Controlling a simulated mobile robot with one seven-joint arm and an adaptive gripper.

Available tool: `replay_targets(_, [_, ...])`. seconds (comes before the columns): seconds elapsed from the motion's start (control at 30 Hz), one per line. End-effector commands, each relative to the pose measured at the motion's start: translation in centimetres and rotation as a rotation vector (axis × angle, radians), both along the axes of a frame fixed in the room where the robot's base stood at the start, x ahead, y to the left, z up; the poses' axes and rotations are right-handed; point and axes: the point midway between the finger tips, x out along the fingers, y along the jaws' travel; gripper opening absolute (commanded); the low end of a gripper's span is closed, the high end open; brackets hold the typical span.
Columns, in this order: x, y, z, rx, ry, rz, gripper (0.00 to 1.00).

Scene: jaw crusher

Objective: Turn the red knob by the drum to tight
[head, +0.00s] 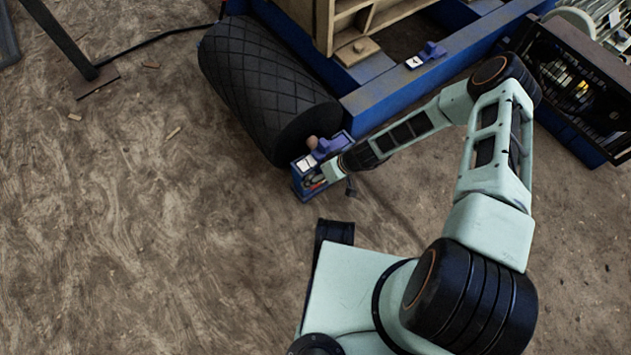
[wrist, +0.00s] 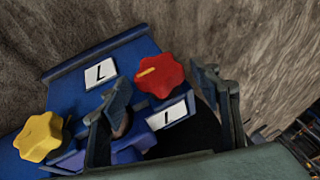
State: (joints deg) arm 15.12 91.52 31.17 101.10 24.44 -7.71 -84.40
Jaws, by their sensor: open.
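The red knob (wrist: 160,77) is lobed and sits on a blue panel (wrist: 135,56) in the wrist view. A short orange mark on it points toward the picture's left. In the head view the blue housing (head: 298,184) stands at the near end of the black drum (head: 262,85), and my arm mostly hides the knob. My gripper (wrist: 165,84) is open, one finger left of the red knob and one right of it. I cannot tell whether either finger touches it. My gripper also shows at the housing in the head view (head: 332,180).
A yellow lobed knob (wrist: 40,137) sits left of my fingers. White plates marked "L" (wrist: 100,73) and "I" (wrist: 166,115) are near the red knob. The blue machine frame (head: 385,98) lies behind my arm. Bare dirt ground is open to the left.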

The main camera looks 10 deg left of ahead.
Motion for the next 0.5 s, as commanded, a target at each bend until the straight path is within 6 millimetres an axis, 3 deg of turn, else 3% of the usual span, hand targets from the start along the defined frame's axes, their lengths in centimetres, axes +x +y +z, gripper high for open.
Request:
replay_targets(0.13, [0.06, 0.62, -1.23, 0.000, 0.000, 0.001, 0.57])
replay_targets(0.47, [0.08, 0.76, -1.36, 0.000, 0.000, 0.000, 0.57])
replay_targets(0.5, [0.08, 0.76, -1.36, 0.000, 0.000, 0.000, 0.53])
